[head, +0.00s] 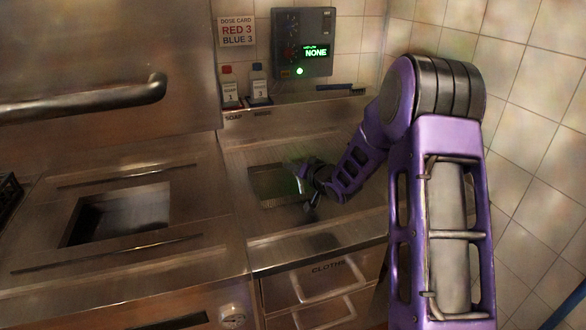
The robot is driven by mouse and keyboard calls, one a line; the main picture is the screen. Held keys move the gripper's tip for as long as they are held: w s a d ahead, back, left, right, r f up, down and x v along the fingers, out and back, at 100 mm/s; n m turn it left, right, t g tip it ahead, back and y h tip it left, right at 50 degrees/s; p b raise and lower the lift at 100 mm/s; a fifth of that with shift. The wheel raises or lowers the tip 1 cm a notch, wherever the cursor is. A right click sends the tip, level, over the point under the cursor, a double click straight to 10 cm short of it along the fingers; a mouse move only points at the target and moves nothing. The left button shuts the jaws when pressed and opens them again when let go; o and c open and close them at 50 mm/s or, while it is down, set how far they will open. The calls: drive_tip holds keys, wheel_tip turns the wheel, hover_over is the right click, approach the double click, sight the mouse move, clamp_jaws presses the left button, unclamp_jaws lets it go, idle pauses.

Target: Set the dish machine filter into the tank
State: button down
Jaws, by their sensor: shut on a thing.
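The fingers are small and dark here, so the exact grip is hard to see. I cannot tell whether the filter touches the counter. The tank (118,213) is the square opening in the steel top to the left, with its dark inside partly visible. The filter is apart from it, to its right.
Behind the counter (320,238) stand a soap bottle (228,86) and a second bottle (258,84) on a ledge, with a brush (341,88) to their right. A control box reading NONE (304,42) hangs above. A bar handle (85,98) juts out at upper left.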

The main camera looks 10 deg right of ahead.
drive_tip(key=c, duration=1.2)
unclamp_jaws()
drive_tip(key=shift+f, duration=0.15)
drive_tip(key=shift+c, duration=0.2)
drive_tip(key=o, duration=0.4)
